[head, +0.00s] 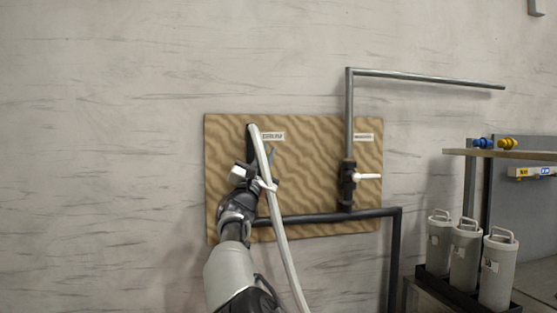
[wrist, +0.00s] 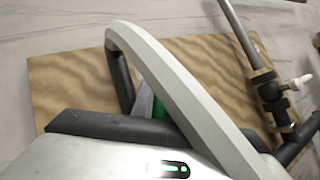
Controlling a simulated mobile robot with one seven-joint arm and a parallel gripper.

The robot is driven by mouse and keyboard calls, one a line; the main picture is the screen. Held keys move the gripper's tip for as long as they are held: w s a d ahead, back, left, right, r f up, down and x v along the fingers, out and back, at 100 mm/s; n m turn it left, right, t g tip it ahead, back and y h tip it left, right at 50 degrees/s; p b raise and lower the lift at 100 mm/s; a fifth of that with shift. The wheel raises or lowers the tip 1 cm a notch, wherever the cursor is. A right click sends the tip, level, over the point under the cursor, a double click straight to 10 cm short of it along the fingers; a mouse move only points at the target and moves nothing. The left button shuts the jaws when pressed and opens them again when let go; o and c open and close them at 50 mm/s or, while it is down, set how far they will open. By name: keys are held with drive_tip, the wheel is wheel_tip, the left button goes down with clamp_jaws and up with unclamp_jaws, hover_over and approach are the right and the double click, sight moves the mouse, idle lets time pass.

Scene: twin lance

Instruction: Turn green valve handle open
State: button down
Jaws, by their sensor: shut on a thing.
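The green valve handle (wrist: 158,110) shows only as a small green patch in the wrist view, behind the pale curved bar and just beyond my gripper's silver body. My gripper (head: 249,157) is at the left part of the wooden panel (head: 312,150) in the head view. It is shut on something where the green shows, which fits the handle. The fingertips and most of the handle are hidden, so the handle's angle cannot be told. A pale hose-like bar (head: 276,215) crosses in front of my gripper; it also runs across the wrist view (wrist: 180,85).
A second valve with a white handle (head: 368,177) stands on the grey vertical pipe (head: 349,115) to the right. A dark pipe (head: 330,216) runs along the panel's bottom. At far right are a shelf (head: 530,154) and several grey canisters (head: 466,247).

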drive_tip(key=shift+a+r+n+t+y, duration=0.15)
drive_tip(key=shift+a+n+t+y, duration=0.25)
drive_tip(key=shift+n+y, duration=0.3)
drive_tip(key=c, duration=1.7)
unclamp_jaws()
drive_tip(key=shift+d, duration=0.1)
drive_tip(key=shift+c, duration=0.2)
drive_tip(key=shift+h, duration=0.3)
